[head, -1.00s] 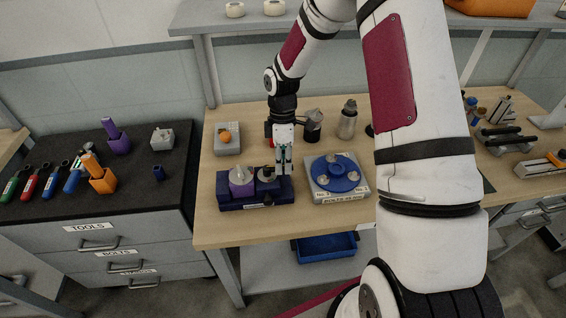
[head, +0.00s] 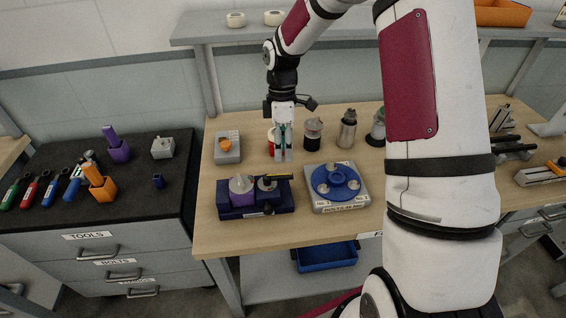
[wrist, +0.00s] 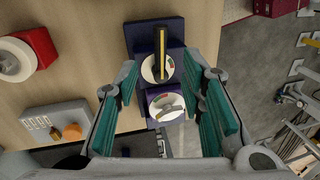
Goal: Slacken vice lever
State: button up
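The dark blue vice (head: 238,212) sits near the front left of the wooden bench. A purple block (head: 242,192) with a pale cone-like top is on its left part. The vice lever (head: 276,178), a black bar with a yellow strip, lies over a round pale dial on its right part. In the wrist view the lever (wrist: 160,50) crosses a white dial with red and green marks, and a grey-topped second dial (wrist: 166,106) is beside it. My gripper (head: 283,158) points down above and behind the vice, apart from the lever. Its teal-padded fingers (wrist: 165,88) are spread and empty.
A blue round fixture on a grey plate (head: 318,205) stands right of the vice. A grey box with an orange knob (head: 226,146) is behind left. Canisters (head: 313,134) and a bottle (head: 347,130) stand behind right. The black tool cabinet (head: 40,224) is left of the bench.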

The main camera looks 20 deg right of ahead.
jog(key=r, duration=0.4)
jog(key=shift+w+d, duration=0.1)
jog(key=shift+w, duration=0.25)
jog(key=s+a+r+m+t+h, duration=0.1)
jog(key=s+r+m+t, duration=0.1)
jog(key=s+r+m, duration=0.35)
jog(key=s+a+r+m+t+h, duration=0.1)
jog(key=s+a+r+m+t, duration=0.1)
jog(key=s+r, duration=0.7)
jog(key=s+a+r+m+t+y, duration=0.1)
jog(key=s+r+m+t, duration=0.2)
jog(key=s, duration=0.8)
notch_tip(320, 180, up, 3)
jog(key=m, duration=0.3)
jog(key=shift+s+a+t, duration=0.2)
jog(key=shift+a+t, duration=0.1)
